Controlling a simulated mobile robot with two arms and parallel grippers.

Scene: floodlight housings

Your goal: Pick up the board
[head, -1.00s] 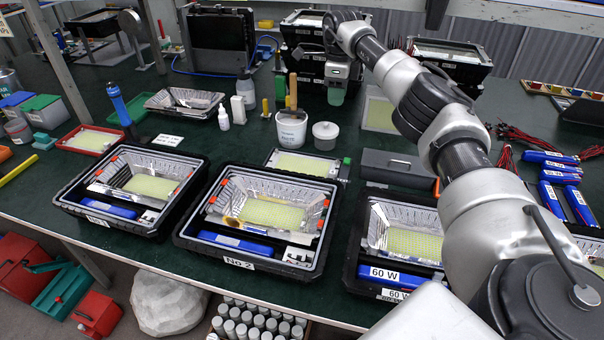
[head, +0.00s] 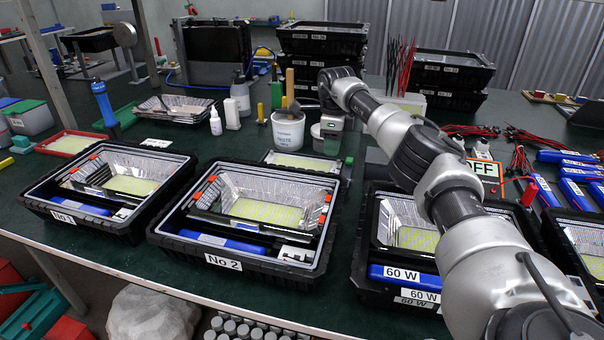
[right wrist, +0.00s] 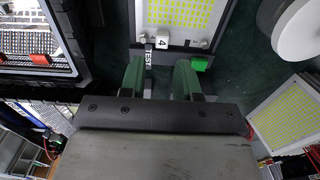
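A white-framed board (head: 297,160) with a yellow LED grid lies on the test stand behind housing No 2. It also shows in the right wrist view (right wrist: 185,14), above my fingers, with a tag 4 and a TEST label by its near edge. My right gripper (head: 331,146) is over the right end of the stand. In the right wrist view its green fingers (right wrist: 160,72) are apart with nothing held between them. A second yellow-grid board (right wrist: 288,112) lies at the right of that view. My left gripper is not in view.
Housing No 1 (head: 60,217) and housing No 2 (head: 180,258) stand in front, with a 60 W housing (head: 372,290) at right. A white pot (head: 288,131) with tools stands just left of my right gripper. A green button (right wrist: 200,64) sits beside my right finger.

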